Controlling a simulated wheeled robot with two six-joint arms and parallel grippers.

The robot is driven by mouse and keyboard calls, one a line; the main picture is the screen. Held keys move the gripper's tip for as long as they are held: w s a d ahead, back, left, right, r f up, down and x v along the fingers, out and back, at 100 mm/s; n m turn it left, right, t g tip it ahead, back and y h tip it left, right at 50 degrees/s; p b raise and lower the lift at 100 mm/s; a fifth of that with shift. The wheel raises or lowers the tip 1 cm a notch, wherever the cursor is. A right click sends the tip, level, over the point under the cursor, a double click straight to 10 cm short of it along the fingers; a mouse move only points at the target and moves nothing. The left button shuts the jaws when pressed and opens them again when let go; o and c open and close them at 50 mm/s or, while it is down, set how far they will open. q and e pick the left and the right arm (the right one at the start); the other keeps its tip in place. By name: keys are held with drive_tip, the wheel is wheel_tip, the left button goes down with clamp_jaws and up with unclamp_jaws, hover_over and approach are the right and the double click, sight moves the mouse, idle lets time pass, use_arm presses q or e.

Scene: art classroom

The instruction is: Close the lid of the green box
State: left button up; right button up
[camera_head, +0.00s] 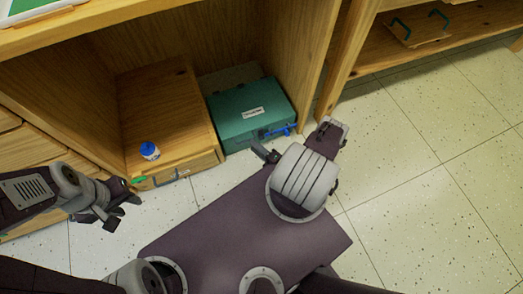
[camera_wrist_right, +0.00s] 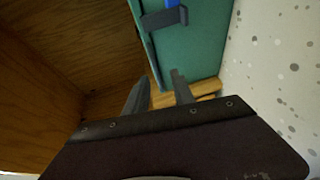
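The green box (camera_head: 232,105) stands on the floor of the wooden shelf bay, and its lid looks shut, with a white label on top. A blue latch (camera_head: 283,131) is on its front. In the right wrist view the green box (camera_wrist_right: 205,45) shows close up with a blue and grey latch part (camera_wrist_right: 165,17). My right gripper (camera_head: 265,154) is just in front of the box, its fingers apart and empty (camera_wrist_right: 160,77); I cannot tell whether it touches the box. My left gripper (camera_head: 122,208) is open and empty, in front of the wooden box at left.
A wooden box (camera_head: 160,110) stands left of the green box, with a blue-and-white jar (camera_head: 149,150) on it and a small green item (camera_head: 139,180) at its front edge. Shelf walls enclose both sides. The tiled floor (camera_head: 430,150) at right is clear.

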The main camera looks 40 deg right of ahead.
drive_tip(key=shift+p+v, duration=0.5)
drive_tip(key=shift+v, duration=1.35)
